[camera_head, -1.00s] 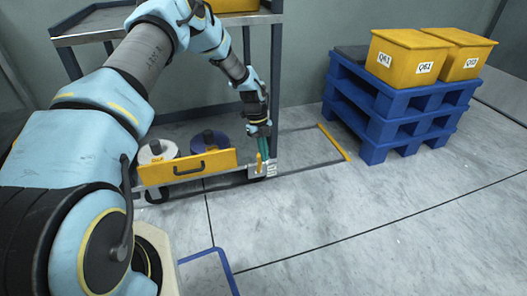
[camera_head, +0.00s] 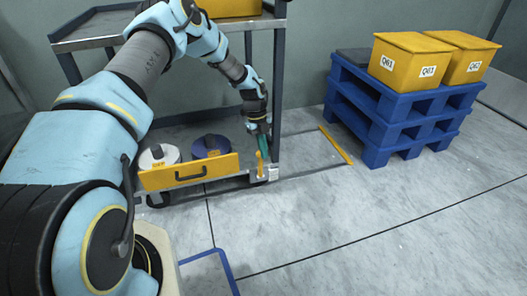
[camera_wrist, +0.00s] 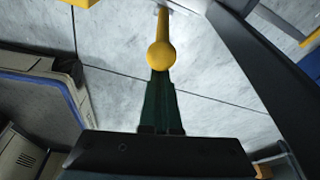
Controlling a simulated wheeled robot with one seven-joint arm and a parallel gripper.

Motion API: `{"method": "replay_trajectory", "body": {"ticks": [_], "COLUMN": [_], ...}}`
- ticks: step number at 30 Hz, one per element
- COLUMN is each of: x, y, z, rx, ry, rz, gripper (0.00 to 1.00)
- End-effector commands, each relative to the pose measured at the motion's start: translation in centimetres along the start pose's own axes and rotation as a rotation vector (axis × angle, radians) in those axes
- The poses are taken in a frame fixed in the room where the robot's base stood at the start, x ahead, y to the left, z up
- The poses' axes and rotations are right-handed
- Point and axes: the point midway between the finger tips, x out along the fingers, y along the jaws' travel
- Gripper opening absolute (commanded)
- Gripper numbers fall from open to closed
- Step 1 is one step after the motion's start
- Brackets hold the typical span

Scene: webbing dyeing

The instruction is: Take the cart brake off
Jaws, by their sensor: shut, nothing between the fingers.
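The cart (camera_head: 277,95) stands at the left, with a grey metal frame and dark posts. A yellow brake lever (camera_head: 261,163) sits at its lower right corner, above a small bracket with a white label (camera_head: 273,174). My gripper (camera_head: 264,148) points down at the lever's upper end. In the wrist view, the lever's round yellow knob (camera_wrist: 161,55) lies right at the tips of my green fingers (camera_wrist: 160,75). The fingers are together with nothing between them. I cannot tell whether they touch the knob.
A yellow drawer front (camera_head: 215,166) with a black handle is left of the lever. A white reel (camera_head: 155,156) and a blue reel (camera_head: 210,146) stand behind it. A blue pallet stack (camera_head: 385,130) with yellow bins (camera_head: 408,57) is at the right.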

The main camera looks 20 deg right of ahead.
Motion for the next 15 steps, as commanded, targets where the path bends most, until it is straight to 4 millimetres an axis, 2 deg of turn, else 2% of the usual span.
{"method": "replay_trajectory", "body": {"ticks": [1, 7, 12, 13, 15], "x": [-0.9, -1.8, -4.5, -3.5, -3.5], "y": [0.0, 0.0, 0.1, 0.2, 0.2], "z": [1.6, 1.4, 0.6, 1.6, 2.9], "rx": [-0.008, -0.007, -0.004, -0.007, -0.007], "ry": [-0.033, -0.032, -0.018, -0.017, -0.015], "rz": [-0.016, -0.015, -0.007, -0.007, -0.007], "gripper": [0.00, 0.00, 0.00, 0.00, 0.00]}}
